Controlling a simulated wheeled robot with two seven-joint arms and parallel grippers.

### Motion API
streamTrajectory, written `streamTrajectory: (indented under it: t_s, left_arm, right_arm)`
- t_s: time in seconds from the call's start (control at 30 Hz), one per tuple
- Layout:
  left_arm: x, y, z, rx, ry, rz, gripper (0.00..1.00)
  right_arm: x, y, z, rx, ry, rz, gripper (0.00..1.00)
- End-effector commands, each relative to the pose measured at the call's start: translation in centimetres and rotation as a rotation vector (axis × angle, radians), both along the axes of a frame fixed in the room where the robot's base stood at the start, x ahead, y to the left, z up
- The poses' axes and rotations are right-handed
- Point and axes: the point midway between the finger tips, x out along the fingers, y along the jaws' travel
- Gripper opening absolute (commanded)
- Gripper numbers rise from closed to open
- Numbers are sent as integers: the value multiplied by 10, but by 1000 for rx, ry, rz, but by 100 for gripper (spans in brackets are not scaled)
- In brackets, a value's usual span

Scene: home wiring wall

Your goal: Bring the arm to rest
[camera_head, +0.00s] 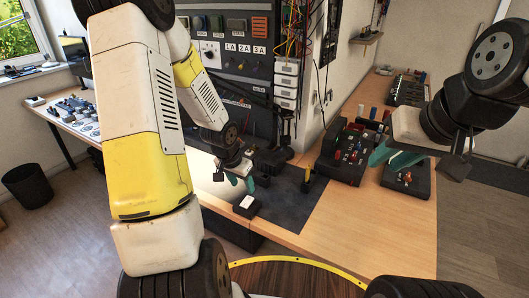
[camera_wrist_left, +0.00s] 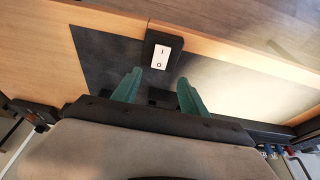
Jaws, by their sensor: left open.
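My left gripper (camera_head: 240,184) hangs over the dark mat on the workbench, its green fingers apart with nothing between them. In the left wrist view the two fingers (camera_wrist_left: 158,88) point toward a black switch box (camera_wrist_left: 153,68) with a white rocker marked I and O. The box (camera_head: 246,206) sits at the mat's front edge, just beyond the fingertips and apart from them. My right gripper (camera_head: 396,158) is at the right, above the bench's right side; its green fingers look spread and empty.
The wooden bench (camera_head: 350,235) is bare at its front right. Black units with knobs (camera_head: 345,155) stand near the right gripper. A panel of meters and switches (camera_head: 235,60) rises behind the left arm. A dark bin (camera_head: 28,185) stands on the floor at the left.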

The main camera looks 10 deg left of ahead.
Motion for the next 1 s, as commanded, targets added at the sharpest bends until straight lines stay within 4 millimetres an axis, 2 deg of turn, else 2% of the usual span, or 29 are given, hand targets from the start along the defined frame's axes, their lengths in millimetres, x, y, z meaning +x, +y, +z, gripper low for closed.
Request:
streamTrajectory:
  t_s: [0.17,0.27,0.4,0.6,0.7,0.8,0.9,1.0]
  left_arm:
    - [-7,3,58,45,-37,47,51]
    - [-22,2,105,62,-66,97,51]
    - [-52,-6,163,51,-103,162,51]
    - [-110,-25,229,-29,-154,232,51]
    - [-141,-37,252,-87,-172,251,51]
    - [-166,-47,266,-143,-182,258,51]
    - [-184,-53,274,-184,-188,258,51]
    - [-193,-57,277,-207,-188,257,51]
  right_arm:
    - [0,0,0,0,0,0,29]
    - [0,0,0,0,0,0,29]
    - [0,0,0,0,0,0,29]
    - [0,0,0,0,0,0,29]
    - [0,0,0,0,0,0,29]
    - [0,0,0,0,0,0,29]
    - [0,0,0,0,0,0,29]
    - [0,0,0,0,0,0,29]
